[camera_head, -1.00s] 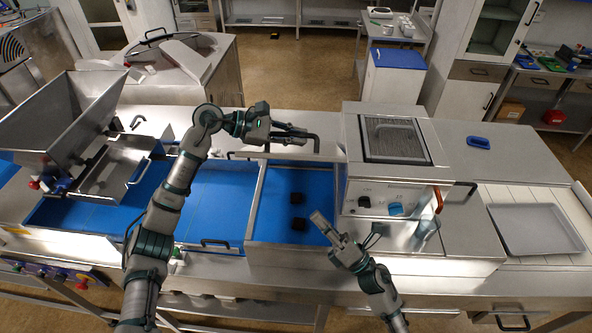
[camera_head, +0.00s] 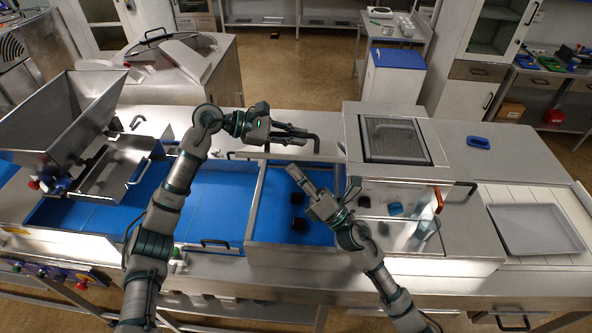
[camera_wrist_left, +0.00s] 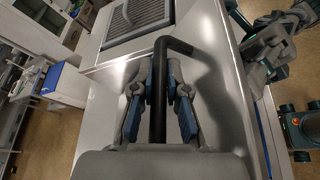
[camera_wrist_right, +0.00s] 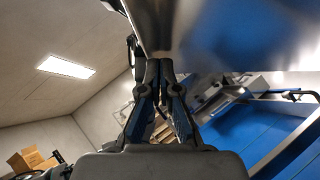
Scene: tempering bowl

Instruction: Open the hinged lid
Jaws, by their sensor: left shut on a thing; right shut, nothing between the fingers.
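My left gripper (camera_head: 306,136) is shut on a black bar handle, which also shows between its fingers in the left wrist view (camera_wrist_left: 159,95). The handle runs along a narrow-looking steel panel, apparently the hinged lid (camera_head: 278,153), at the back of the blue-floored bay (camera_head: 270,205). My right gripper (camera_head: 293,172) is shut and empty, over that bay and just in front of the panel. In the right wrist view its fingertips (camera_wrist_right: 157,64) are close to a steel surface, probably the lid's underside. I cannot tell whether they touch it. The hinge is not visible.
Two small black blocks (camera_head: 298,210) lie on the bay's blue floor. A steel unit with a grille and knobs (camera_head: 395,160) stands right of the bay. A steel hopper (camera_head: 60,110) stands at the left. A grey tray (camera_head: 535,230) lies at the far right.

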